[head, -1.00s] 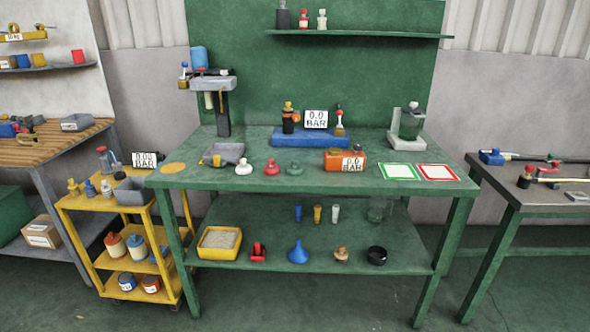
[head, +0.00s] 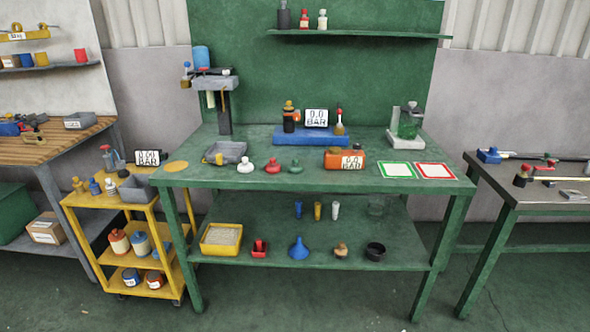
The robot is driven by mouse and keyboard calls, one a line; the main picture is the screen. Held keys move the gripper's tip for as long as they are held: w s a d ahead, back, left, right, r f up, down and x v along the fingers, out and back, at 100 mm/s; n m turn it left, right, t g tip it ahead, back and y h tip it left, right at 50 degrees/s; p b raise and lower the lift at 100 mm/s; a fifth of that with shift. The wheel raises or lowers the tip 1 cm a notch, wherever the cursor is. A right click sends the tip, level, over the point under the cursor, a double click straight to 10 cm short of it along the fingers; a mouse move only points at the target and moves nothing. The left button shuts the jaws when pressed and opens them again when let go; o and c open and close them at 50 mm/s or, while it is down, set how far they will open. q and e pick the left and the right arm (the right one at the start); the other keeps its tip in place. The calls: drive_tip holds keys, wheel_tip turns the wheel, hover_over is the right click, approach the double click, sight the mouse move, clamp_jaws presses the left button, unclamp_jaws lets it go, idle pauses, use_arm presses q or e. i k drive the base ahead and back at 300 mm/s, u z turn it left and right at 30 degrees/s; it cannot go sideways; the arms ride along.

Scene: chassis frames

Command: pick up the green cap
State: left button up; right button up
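The green cap (head: 295,167) stands on the green workbench top (head: 340,178), near its front edge and left of the middle. It is a low, wide piece with a small knob on top. A red cap (head: 272,166) and a white cap (head: 245,165) of like shape stand in a row to its left, apart from it. Neither of my grippers shows in the head view, so nothing is seen touching the green cap.
Right of the green cap is an orange gauge box (head: 338,159). A green-framed card (head: 397,170) and red-framed card (head: 435,171) lie right. A yellow cart (head: 160,199) stands left of the bench.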

sight(295, 167)
drive_tip(key=u, duration=0.2)
drive_tip(key=k, duration=0.3)
drive_tip(key=z, duration=0.9)
drive_tip(key=i, duration=1.45)
drive_tip(key=u, duration=1.2)
drive_tip(key=i, duration=0.7)
drive_tip(key=u, duration=0.65)
